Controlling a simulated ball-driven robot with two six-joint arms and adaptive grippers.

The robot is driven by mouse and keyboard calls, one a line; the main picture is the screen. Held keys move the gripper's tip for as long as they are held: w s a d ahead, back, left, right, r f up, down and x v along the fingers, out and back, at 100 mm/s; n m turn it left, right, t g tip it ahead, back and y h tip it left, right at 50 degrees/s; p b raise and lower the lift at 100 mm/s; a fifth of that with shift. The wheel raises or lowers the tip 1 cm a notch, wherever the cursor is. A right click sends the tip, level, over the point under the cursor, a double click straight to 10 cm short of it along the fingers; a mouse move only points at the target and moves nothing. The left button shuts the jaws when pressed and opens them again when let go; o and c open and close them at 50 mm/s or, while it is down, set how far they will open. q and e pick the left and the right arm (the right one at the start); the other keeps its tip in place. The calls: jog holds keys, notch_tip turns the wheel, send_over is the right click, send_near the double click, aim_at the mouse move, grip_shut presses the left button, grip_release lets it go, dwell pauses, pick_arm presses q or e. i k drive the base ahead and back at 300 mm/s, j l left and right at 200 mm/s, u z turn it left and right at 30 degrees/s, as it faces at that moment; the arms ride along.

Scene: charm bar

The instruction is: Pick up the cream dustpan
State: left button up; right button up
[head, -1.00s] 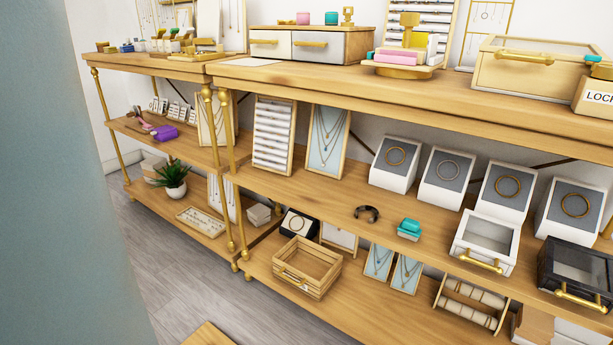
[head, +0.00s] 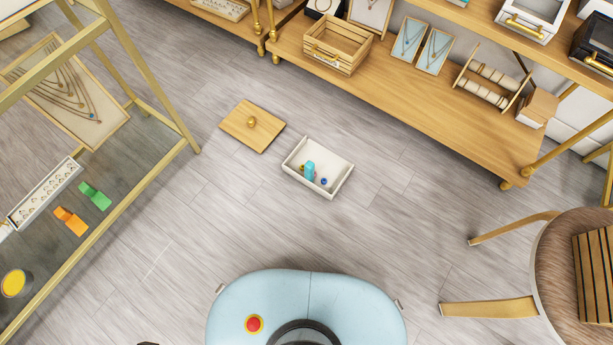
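I see nothing that I can clearly identify as the cream dustpan. A shallow cream open box (head: 340,186) lies on the floor near the middle of the head view. Neither of my grippers is in view.
A wooden lid with a knob (head: 252,125) lies on the floor left of the box. Grey floor (head: 400,230) between is clear.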

aim_at(315, 157)
jog(key=z, duration=2.45)
jog(key=j+u, duration=0.1)
jog(key=u, duration=2.6)
jog(key=i+l+u, duration=0.25)
jog(key=u, duration=0.25)
jog(key=i, duration=0.1)
